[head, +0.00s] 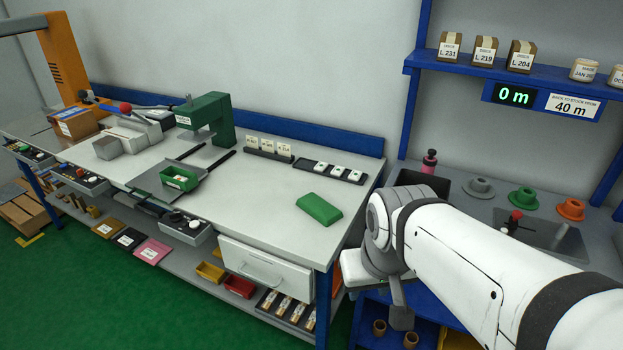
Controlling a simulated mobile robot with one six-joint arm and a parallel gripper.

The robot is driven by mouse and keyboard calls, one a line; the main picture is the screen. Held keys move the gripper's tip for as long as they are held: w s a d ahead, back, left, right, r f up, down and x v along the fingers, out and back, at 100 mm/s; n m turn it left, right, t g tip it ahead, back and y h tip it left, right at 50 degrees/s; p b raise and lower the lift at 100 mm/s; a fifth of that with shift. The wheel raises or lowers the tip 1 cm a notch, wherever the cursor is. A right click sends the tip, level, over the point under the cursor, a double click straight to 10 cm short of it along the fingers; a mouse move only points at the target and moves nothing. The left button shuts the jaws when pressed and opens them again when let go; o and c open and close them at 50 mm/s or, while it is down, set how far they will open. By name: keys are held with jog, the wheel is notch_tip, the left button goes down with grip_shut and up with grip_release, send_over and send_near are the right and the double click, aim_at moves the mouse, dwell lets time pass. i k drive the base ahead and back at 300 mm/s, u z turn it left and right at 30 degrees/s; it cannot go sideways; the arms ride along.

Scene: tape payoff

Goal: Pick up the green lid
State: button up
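Two green things could be the lid, and I cannot tell which. A green block-like piece with sloped sides (320,209) lies on the right end of the long workbench (262,205). A green flanged, hat-shaped piece (523,199) sits on the right-hand counter between similar grey and orange ones. My gripper (400,316) hangs below my arm's wrist, in front of the gap between bench and counter. It is apart from both green pieces. Its fingers are mostly hidden by my arm, so its opening does not show.
A small green open bin (179,178) stands on a dark plate, near a green press (208,118). A dark rack of white pieces (333,171) lies behind the green block.

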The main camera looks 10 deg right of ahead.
aim_at(324, 213)
jog(key=u, duration=0.05)
jog(key=i, duration=1)
jog(key=z, duration=0.05)
